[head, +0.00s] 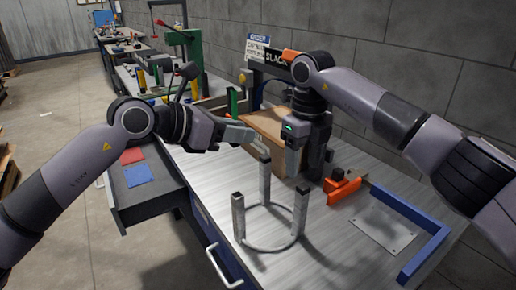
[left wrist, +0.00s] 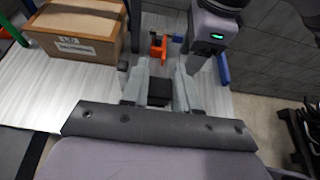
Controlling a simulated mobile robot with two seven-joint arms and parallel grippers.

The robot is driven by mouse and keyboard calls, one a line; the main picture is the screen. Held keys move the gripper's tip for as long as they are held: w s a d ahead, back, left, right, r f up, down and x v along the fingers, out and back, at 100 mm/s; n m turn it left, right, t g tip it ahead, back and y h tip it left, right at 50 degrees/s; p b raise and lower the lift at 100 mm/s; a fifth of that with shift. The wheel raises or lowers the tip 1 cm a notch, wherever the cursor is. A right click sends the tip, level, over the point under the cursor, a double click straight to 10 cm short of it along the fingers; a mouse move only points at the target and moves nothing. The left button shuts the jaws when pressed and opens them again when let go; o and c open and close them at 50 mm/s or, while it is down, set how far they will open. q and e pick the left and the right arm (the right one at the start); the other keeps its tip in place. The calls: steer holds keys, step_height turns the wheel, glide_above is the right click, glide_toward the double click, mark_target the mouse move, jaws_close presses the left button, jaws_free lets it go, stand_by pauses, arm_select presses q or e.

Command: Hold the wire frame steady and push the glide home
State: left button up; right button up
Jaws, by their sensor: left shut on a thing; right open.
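The wire frame (head: 239,218), as I take it, is a grey ring on the bench with three upright posts. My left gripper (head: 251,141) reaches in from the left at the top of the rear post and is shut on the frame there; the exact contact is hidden. In the left wrist view its two grey fingers (left wrist: 160,75) flank a dark block. My right gripper (head: 292,158) points down, open, behind and right of the rear post; its housing shows in the left wrist view (left wrist: 210,38). I cannot make out the glide.
A cardboard box (head: 267,124) stands behind the right gripper and shows in the left wrist view (left wrist: 78,29). An orange clamp (head: 343,188), a blue bar (head: 425,258) and a flat metal plate (head: 384,229) lie to the right. The bench front left of the ring is clear.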

mark_target(299, 200)
step_height(299, 200, down, 11)
steer(key=shift+f, duration=0.2)
steer(key=shift+c, duration=0.3)
jaws_close()
arm_select(q)
step_height(299, 200, down, 10)
stand_by(0.3)
